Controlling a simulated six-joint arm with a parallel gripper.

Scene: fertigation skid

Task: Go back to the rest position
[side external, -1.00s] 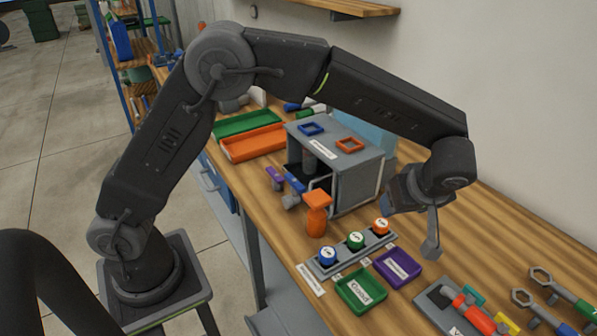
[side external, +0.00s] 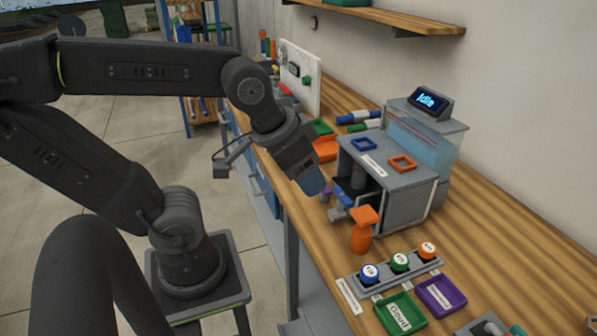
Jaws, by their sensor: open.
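My gripper (side external: 314,186) is in the middle of the view, at the end of my folded-back arm. It points down and to the right, near the front edge of the wooden bench (side external: 505,240). Its bluish tips appear just left of the grey box (side external: 405,205), and I cannot tell the exact gap to the small blue and purple parts there. The jaws are open and I see nothing held in them. The space between the fingers is hard to make out.
An orange spray bottle (side external: 361,236) stands before the box. Nearby are a strip with blue, green and orange buttons (side external: 400,262), a green tray (side external: 400,314) and a purple tray (side external: 441,295). A display (side external: 428,100) reads "Idle". The right bench surface is largely clear.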

